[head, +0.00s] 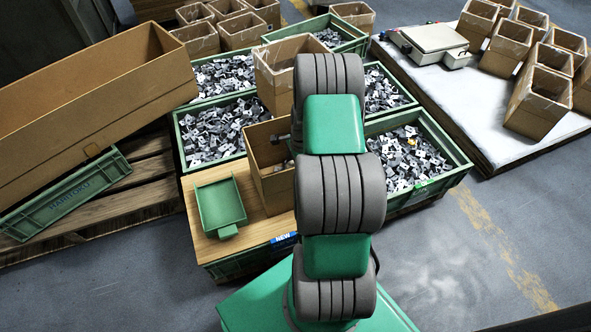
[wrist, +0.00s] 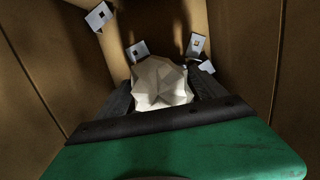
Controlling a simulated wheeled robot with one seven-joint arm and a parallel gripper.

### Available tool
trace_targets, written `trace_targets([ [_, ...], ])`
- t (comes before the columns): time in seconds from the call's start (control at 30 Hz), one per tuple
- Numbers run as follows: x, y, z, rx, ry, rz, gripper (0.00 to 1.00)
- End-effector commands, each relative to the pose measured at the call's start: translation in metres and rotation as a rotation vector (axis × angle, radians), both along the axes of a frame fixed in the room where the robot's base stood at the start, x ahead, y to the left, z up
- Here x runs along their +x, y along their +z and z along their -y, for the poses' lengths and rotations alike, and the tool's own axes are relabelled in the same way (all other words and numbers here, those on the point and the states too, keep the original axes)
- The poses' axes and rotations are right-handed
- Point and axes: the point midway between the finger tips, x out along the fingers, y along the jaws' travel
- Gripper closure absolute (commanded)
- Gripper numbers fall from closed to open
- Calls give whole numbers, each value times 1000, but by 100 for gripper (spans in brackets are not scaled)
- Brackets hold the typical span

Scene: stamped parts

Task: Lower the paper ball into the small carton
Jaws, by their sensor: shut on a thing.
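The paper ball (wrist: 160,80) is white and faceted. In the wrist view it sits between the dark fingers of my gripper (wrist: 162,90), which is shut on it. Brown carton walls (wrist: 42,70) surround the ball and the gripper on the sides. Several small grey stamped parts (wrist: 138,51) show beyond the ball, low in the carton. Whether the ball touches the bottom cannot be told. In the head view, the open small carton (head: 264,150) stands on a wooden board, partly behind my arm. My gripper is mostly hidden there, and the ball does not show.
A taller carton (head: 265,80) stands behind, among green crates (head: 176,135) of stamped parts. A green scoop-like tray (head: 220,205) lies on the wooden board (head: 197,232) to the left. A long brown box (head: 110,105) is at left. A scale (head: 432,38) and cartons stand on the right pallet.

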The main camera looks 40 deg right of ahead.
Motion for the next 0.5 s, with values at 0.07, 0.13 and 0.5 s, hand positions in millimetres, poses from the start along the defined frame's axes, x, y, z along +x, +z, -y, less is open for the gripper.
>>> trace_targets([
  [0.07,0,-2,0,0,0,0,57],
  [0.13,0,-3,0,0,0,0,57],
  [0.5,0,-8,0,0,0,0,57],
])
